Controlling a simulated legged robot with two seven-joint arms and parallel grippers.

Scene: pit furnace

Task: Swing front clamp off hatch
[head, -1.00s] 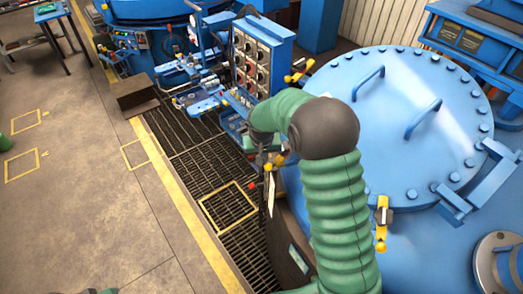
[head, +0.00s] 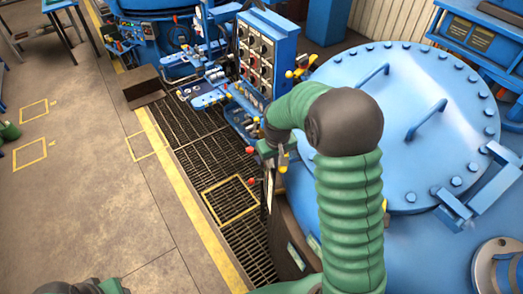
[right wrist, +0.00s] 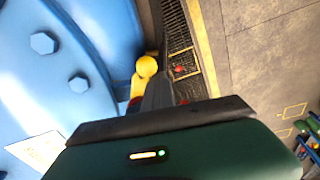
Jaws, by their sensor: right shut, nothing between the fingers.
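The round blue hatch lid (head: 410,130), rimmed with bolts, is shut at the right of the head view. A yellow clamp handle (head: 284,162) is at its near left edge, beside my right gripper (head: 279,153). The right wrist view shows the handle's round yellow knob (right wrist: 147,66) with red below it, close beside the fingertips (right wrist: 159,84). The fingers are shut and empty; whether they touch the handle I cannot tell. Another yellow clamp (head: 385,204) is mostly hidden behind my right arm. A third yellow clamp (head: 298,70) is at the lid's far left.
A blue control panel (head: 265,55) with knobs and levers stands behind the gripper. Floor grating (head: 205,150) with a yellow-marked square runs along the furnace's left. A blue hinge bracket (head: 475,190) is at the lid's right. The concrete floor at the left is mostly open.

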